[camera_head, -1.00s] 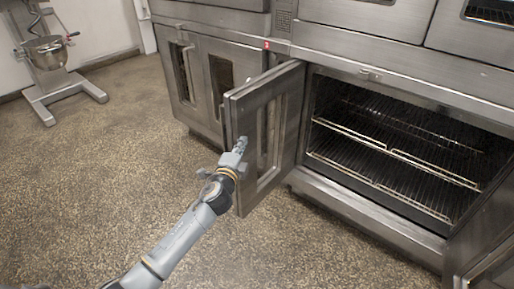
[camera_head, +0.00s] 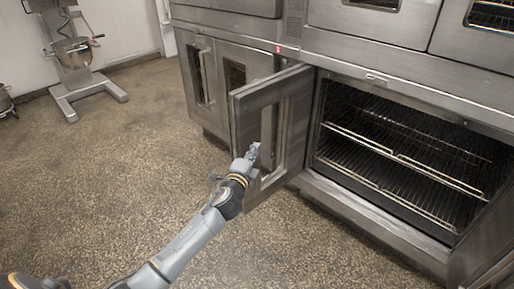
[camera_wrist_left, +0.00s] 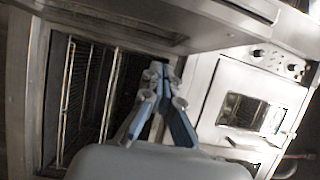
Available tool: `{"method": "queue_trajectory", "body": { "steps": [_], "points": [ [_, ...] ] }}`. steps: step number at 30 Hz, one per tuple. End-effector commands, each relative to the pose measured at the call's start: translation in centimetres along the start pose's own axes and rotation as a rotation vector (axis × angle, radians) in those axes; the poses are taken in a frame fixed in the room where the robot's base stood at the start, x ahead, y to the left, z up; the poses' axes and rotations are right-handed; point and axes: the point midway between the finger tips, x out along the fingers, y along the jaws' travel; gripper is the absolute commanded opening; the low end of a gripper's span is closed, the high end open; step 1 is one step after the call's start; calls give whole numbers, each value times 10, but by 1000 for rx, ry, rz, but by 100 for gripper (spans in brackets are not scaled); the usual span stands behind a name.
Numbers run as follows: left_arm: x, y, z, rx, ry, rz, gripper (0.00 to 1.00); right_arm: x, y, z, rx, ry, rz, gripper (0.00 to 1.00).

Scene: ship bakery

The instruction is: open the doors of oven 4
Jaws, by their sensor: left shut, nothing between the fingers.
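The lower right oven (camera_head: 352,195) stands open, with wire racks inside. Its left door (camera_head: 243,130), a steel frame with a window, is swung outward. Its right door (camera_head: 492,262) is also swung out and is cut off at the lower right. My left gripper (camera_head: 254,150) is shut and empty at the lower part of the left door; I cannot tell whether it touches it. In the left wrist view the shut fingers (camera_wrist_left: 156,74) show in front of the oven's dark opening and racks (camera_wrist_left: 68,95). My right gripper is out of view. The oven number is not readable.
Another oven with closed doors (camera_head: 233,62) stands to the left. Upper ovens (camera_head: 385,28) are above. A mixer on a stand (camera_head: 72,55) is at the back left. The speckled floor (camera_head: 110,180) at left is clear.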

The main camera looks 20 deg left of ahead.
Motion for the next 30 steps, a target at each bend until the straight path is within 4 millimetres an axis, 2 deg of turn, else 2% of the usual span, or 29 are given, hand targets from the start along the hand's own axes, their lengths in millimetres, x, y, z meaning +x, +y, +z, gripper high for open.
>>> {"method": "queue_trajectory", "body": {
  "steps": [13,18,23,26,29,30],
  "points": [
    [-69,0,16,2,-1,2,0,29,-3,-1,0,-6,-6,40],
    [-81,-1,19,1,-1,0,0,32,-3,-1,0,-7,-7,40],
    [-84,0,20,-2,-3,1,0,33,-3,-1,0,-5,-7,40],
    [-92,12,22,-64,-33,41,0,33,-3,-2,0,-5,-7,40],
    [-116,45,26,-240,-123,156,0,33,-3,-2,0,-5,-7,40],
    [-132,64,28,-335,-175,223,0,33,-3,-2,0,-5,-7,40]
  ]
}}
